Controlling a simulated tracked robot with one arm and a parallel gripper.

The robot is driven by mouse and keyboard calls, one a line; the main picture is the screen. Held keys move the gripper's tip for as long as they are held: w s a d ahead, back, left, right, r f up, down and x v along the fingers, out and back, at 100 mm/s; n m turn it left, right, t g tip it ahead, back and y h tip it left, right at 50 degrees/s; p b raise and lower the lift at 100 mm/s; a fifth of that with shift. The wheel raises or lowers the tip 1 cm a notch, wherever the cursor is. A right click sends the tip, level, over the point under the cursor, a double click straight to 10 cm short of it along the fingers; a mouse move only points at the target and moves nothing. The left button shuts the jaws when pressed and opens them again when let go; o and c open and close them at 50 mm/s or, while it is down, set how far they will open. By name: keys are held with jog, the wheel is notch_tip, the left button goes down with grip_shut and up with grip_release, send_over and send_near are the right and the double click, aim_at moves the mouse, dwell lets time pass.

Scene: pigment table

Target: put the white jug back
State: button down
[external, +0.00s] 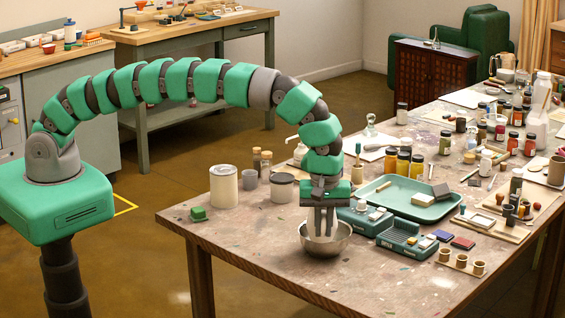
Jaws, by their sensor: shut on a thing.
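My gripper (321,229) points straight down into a metal bowl (342,242) near the front edge of the table. Its fingers are shut on a small pale thing, low between them and partly hidden by the fingers and the bowl's rim. I cannot tell whether this is the white jug. A white vessel with a thin spout (299,153) stands behind my arm and is partly covered by it. A tall white container (537,112) stands at the far right of the table.
A cream canister (223,185) and a grey cup (250,180) stand left of the bowl. A teal device (402,238) and a green tray (405,198) lie to its right. Several jars crowd the back right. The table's front left is mostly clear.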

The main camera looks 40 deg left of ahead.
jog(key=w+a+n+b, duration=0.2)
jog(key=a+n+b, duration=0.3)
jog(key=a, duration=1.3)
jog(key=w+a+n+b, duration=0.3)
jog(key=a+n+b, duration=0.25)
jog(key=a, duration=1.25)
notch_tip(320, 180, down, 5)
jog(key=shift+m, duration=0.45)
jog(key=shift+w+d+f, duration=0.85)
jog(key=shift+w+d, duration=0.75)
jog(key=shift+w, duration=0.5)
jog(key=shift+w+d+f, duration=0.8)
jog(key=shift+w+d, duration=0.8)
jog(key=shift+w, duration=0.55)
jog(key=shift+w+d+f, duration=0.85)
jog(key=shift+w+d, duration=0.75)
jog(key=shift+w, duration=0.5)
jog(key=shift+f, duration=0.1)
jog(key=c, duration=1.5)
grip_release()
